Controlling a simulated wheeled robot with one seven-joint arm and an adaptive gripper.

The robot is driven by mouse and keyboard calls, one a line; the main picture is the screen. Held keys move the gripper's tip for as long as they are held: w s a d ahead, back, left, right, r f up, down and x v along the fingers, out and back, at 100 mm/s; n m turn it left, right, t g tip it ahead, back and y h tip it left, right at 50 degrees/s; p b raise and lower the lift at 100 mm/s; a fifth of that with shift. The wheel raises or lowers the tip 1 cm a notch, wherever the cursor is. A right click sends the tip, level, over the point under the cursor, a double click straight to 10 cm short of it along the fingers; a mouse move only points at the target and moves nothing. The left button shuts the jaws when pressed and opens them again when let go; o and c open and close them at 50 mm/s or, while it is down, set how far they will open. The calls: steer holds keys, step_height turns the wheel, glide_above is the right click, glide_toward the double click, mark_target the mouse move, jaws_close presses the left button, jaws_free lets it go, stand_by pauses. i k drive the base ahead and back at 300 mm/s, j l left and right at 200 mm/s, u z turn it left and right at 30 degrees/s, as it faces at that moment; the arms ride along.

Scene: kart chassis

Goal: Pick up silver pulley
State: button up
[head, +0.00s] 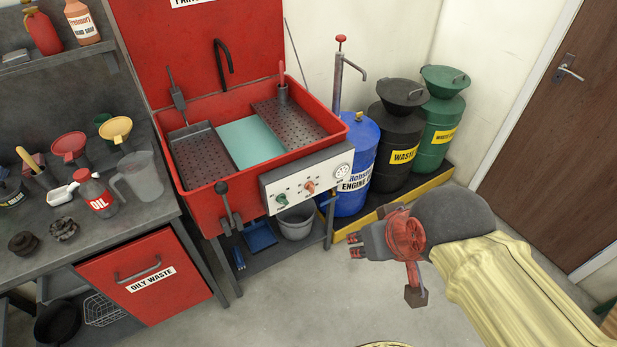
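I cannot make out a silver pulley in the head view. My gripper (355,245) is at the right of centre, over the floor in front of the parts washer and pointing left. Its fingers look small, and I cannot tell how far apart they are or whether anything is between them. Two small dark round parts, one a ridged disc (23,243) and one a lumpy piece (63,229), lie near the front of the grey workbench (110,235) on the left, well away from my gripper.
The red parts washer (200,204) stands behind, with a grey bucket (296,222) below. A blue drum (357,180), a black drum (398,150) and a green drum (436,130) stand on a yellow-edged platform. Floor in front is clear.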

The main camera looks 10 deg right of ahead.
mark_target(63, 229)
steer(key=u, duration=1.7)
